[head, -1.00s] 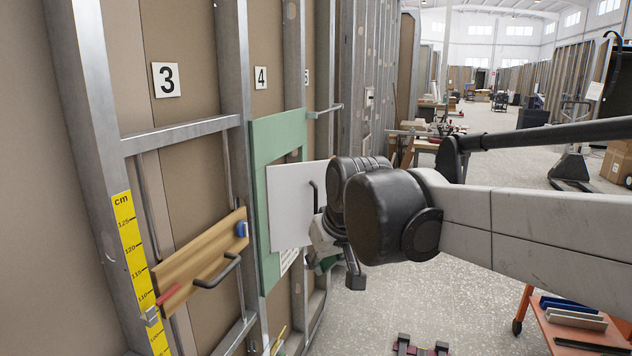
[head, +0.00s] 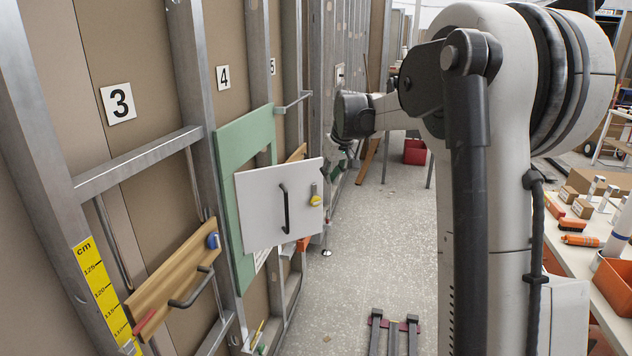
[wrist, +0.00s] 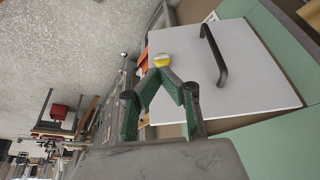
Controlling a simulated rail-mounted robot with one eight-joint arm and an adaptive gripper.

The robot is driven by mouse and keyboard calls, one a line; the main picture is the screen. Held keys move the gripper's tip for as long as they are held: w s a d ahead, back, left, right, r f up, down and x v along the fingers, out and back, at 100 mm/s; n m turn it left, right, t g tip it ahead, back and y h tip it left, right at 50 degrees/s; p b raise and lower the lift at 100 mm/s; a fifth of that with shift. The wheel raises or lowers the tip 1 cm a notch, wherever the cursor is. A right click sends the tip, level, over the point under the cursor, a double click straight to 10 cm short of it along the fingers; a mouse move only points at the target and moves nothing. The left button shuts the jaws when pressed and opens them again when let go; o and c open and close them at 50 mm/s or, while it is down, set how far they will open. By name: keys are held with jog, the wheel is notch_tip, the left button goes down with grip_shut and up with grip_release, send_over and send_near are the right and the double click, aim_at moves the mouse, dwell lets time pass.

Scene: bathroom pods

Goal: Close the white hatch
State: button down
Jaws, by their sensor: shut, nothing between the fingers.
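The white hatch (head: 260,222) is a flat square panel with a black bar handle (head: 284,208) and a yellow piece near its right edge. It stands ajar, out from the green board (head: 232,150), whose opening shows above and behind it. The wrist view shows the hatch (wrist: 245,75), its handle (wrist: 213,55) and the yellow piece (wrist: 163,60). In the head view my gripper (head: 342,158) is small and partly hidden, beyond the hatch's right edge.
A wooden board (head: 175,270) with a black handle and a yellow measuring strip (head: 97,290) are left of the hatch. Metal studs line the wall. A workbench (head: 560,215) with bottles and boxes stands at right. The aisle floor (head: 370,230) is mostly clear.

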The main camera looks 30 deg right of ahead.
jog(key=w+d+f+p, duration=0.3)
jog(key=w+f, duration=0.6)
jog(key=shift+w+f, duration=0.4)
jog(key=shift+w+a, duration=0.1)
dwell(0.4)
